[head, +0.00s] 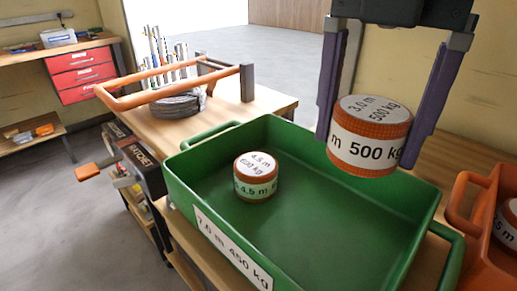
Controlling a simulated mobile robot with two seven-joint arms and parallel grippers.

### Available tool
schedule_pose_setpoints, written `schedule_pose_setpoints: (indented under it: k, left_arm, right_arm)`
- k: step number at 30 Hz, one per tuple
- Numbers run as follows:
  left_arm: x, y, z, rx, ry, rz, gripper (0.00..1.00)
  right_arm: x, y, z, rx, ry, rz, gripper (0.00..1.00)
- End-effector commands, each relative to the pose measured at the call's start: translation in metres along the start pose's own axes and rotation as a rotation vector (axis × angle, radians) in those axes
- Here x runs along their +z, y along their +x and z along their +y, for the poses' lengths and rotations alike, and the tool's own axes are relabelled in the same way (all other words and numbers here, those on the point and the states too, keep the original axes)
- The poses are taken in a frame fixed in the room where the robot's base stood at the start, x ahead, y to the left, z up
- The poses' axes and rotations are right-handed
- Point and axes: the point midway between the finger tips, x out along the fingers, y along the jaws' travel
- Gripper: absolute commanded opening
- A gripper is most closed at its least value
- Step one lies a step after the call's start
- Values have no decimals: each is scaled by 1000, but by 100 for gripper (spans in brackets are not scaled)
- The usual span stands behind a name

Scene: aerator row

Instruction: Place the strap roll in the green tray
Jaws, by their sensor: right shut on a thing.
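My right gripper (367,146) comes down from the top right and is shut on an orange strap roll (368,135). The roll has a white label reading 3.0 m, 500 kg on its top and side. It is upright and appears held above the back right part of the green tray (195,178). The tray's front label reads 7.0 m 450 kg. A smaller orange roll (256,177) marked 4.5 m, 600 kg stands inside the tray, left of the held roll. My left gripper is not in view.
An orange tray (467,212) with a partly cut-off roll (508,222) stands at the right. Behind the green tray are a dark coil (178,104) and an orange-brown frame (128,101) on the wooden table. The green tray's middle and right floor is bare.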

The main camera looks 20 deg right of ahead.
Motion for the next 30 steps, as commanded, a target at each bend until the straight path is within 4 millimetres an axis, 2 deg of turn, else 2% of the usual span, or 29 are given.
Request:
schedule_pose_setpoints:
  k: [1,3,9,16,23,30]
  left_arm:
    - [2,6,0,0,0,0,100]
    - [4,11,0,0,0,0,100]
    - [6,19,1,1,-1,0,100]
    - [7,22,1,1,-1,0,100]
    - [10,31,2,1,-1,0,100]
    - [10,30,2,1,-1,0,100]
  right_arm:
    - [0,20,-1,-6,2,2,11]
    - [0,40,-1,-4,1,2,11]
    - [0,82,0,-1,1,-1,11]
    - [0,98,0,1,2,-1,11]
    - [0,133,0,-1,3,-1,11]
    - [0,134,0,2,2,-2,11]
